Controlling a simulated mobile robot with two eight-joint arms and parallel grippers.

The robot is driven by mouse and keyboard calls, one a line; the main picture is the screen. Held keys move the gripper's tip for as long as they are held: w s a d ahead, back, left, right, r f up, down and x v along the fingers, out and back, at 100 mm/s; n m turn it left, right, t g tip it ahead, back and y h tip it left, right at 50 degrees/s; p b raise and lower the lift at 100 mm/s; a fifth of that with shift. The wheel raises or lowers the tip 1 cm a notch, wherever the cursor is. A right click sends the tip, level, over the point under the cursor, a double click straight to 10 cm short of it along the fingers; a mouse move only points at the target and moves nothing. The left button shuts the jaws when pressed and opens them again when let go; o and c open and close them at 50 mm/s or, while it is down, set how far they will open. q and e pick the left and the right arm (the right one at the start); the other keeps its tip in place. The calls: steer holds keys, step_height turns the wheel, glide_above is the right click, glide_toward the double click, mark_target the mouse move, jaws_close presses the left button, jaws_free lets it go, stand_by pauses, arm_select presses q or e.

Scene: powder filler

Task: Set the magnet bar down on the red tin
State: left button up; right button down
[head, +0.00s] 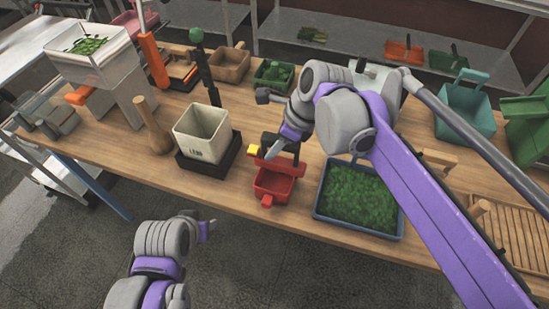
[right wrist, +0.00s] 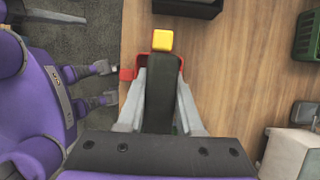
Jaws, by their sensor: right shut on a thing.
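The magnet bar (right wrist: 160,105) is dark with a yellow block at one end. My right gripper (right wrist: 160,80) is shut on it, with pale fingers on both sides. In the head view my right gripper (head: 274,149) is over the red tin (head: 273,187), and the bar's yellow end (head: 254,150) shows beside it. The tin's red edges also show behind the bar in the right wrist view (right wrist: 127,74). Whether bar and tin touch is unclear. My left gripper (head: 206,227) is off the table's front edge, empty, its fingers apart in the right wrist view (right wrist: 104,84).
A blue tray of green material (head: 316,208) stands right of the tin. A white square container (head: 200,135) on a black base (head: 190,164) stands left of it.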

mark_target(275, 158)
steer(key=shift+f, duration=2.2)
steer(key=shift+f, duration=0.1)
steer(key=shift+f, duration=0.15)
steer(key=c, duration=0.6)
jaws_free()
steer(key=shift+o, duration=0.2)
steer(key=v, duration=1.2)
steer(key=shift+r, duration=0.3)
steer(key=s+d+f+n+t+h, duration=0.1)
steer(key=s+d+f+n, duration=0.3)
steer(key=f+n, duration=0.2)
steer(key=s+d+f+n+t+h, duration=0.2)
steer(key=s+d+f+n, duration=0.2)
steer(key=f+n, duration=0.2)
steer(key=s+d+f+n+t+h, duration=0.1)
steer(key=s+d+f+n, duration=0.3)
steer(key=n, duration=0.5)
steer(key=shift+s+d+f+n, duration=0.15)
steer(key=shift+d+f, duration=0.15)
steer(key=shift+f, duration=0.35)
steer(key=shift+d+f+n, duration=0.15)
steer(key=shift+d+f, duration=0.1)
steer(key=shift+f, duration=0.4)
